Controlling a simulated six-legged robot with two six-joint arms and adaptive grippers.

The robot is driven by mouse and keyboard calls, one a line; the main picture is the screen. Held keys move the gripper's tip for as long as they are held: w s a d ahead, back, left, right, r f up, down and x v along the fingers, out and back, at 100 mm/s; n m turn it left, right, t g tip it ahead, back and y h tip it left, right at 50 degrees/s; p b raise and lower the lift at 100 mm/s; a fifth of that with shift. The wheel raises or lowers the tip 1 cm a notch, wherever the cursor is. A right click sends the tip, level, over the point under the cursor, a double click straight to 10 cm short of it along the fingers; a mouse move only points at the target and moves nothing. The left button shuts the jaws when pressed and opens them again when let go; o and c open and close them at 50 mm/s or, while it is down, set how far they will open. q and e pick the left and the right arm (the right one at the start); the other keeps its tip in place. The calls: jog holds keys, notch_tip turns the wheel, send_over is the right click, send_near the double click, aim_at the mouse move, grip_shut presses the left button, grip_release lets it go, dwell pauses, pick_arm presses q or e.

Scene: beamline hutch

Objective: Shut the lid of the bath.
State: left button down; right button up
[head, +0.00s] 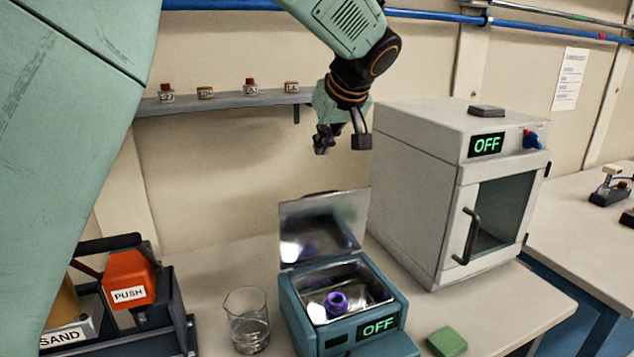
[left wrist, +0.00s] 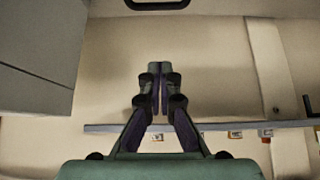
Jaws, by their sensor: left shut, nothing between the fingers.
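The bath (head: 301,325) is a teal box with a metal basin and an OFF display, on the table in the head view. Its shiny metal lid (head: 335,218) stands open, raised at the back edge and tilted slightly backward. A purple ring-like thing (head: 337,303) sits inside the basin. My left gripper (head: 323,140) is above and behind the lid, apart from it, near the wall. Its fingers are together and empty, as the left wrist view also shows (left wrist: 160,72). My right gripper is not in view.
A grey oven (head: 415,180) with an OFF display stands right of the bath. A glass beaker (head: 248,322) stands close on the left, and a green block (head: 446,341) lies at front right. A wall shelf (head: 230,101) holds several small items. A sand box (head: 178,315) is at left.

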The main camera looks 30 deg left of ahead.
pick_arm(q)
jog(key=f, duration=0.3)
jog(key=w+a+f, duration=0.1)
jog(key=f, duration=0.2)
jog(key=w+f, duration=0.1)
jog(key=f, duration=0.2)
jog(key=shift+a, duration=0.2)
jog(key=shift+s, duration=0.25)
jog(key=shift+w+f, duration=0.2)
jog(key=shift+w, duration=0.1)
